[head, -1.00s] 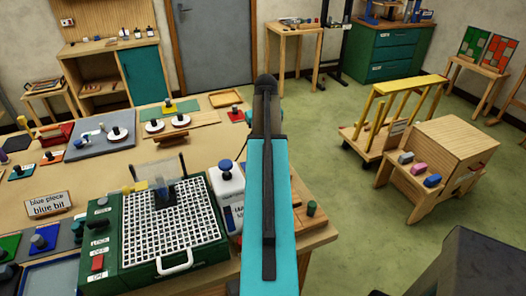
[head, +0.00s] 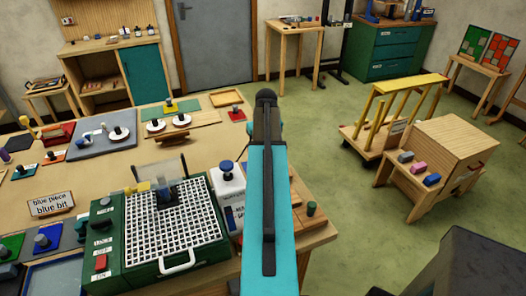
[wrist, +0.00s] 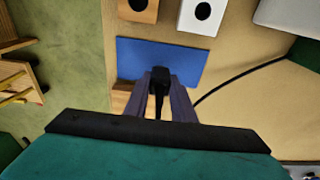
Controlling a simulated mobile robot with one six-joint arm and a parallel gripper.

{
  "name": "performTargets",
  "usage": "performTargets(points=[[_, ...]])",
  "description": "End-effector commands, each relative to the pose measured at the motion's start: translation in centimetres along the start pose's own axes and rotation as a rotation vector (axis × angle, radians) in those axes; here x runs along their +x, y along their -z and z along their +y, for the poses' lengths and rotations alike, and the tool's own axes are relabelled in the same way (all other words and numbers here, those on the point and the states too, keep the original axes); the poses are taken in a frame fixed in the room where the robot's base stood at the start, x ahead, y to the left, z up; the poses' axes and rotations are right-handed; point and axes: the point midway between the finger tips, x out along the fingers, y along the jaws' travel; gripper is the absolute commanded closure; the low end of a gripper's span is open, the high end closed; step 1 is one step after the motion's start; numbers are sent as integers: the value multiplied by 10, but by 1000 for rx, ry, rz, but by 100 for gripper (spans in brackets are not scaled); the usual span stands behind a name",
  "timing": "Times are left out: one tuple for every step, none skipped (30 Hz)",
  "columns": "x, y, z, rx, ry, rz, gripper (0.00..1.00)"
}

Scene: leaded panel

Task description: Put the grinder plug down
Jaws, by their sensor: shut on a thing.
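The black grinder plug (wrist: 160,80) is between the fingertips of my gripper (wrist: 160,92) in the wrist view. My gripper is shut on it. A black cable (wrist: 235,76) runs off to the right from near the gripper. A flat blue mat (wrist: 188,62) lies below the plug; I cannot tell whether the plug touches it. In the head view the green grinder (head: 135,270) with a white grid top stands on the near part of the table. My arm hides the gripper and plug there.
In the wrist view a wooden block (wrist: 125,12) and a white block (wrist: 187,20), each with a dark round spot, stand beyond the mat. A wooden piece (wrist: 121,97) lies left of the fingers. A white bottle (head: 230,180) stands right of the grinder.

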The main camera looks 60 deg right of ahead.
Motion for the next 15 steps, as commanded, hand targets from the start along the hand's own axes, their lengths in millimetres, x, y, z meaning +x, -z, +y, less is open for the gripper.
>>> performTargets(points=[[2, -1, 0, 0, 0, -1, 100], [4, -1, 0, 0, 1, -1, 100], [6, -1, 0, 0, 0, -1, 100], [8, -2, 0, 0, 0, -1, 100], [8, -2, 0, 0, 0, -1, 100], [9, -2, 0, 0, 0, 0, 100], [9, -2, 0, 0, 0, 0, 100], [9, -1, 0, 0, 0, 0, 100], [9, -1, 0, 1, 0, 0, 100], [9, -1, 0, 1, 0, 0, 100], [9, -1, 0, 1, 0, 0, 100], [9, -1, 0, 1, 0, 0, 100], [9, -1, 0, 1, 0, 0, 100], [9, -2, 0, 1, 0, 0, 100], [10, -2, 1, 1, 0, 0, 100]])
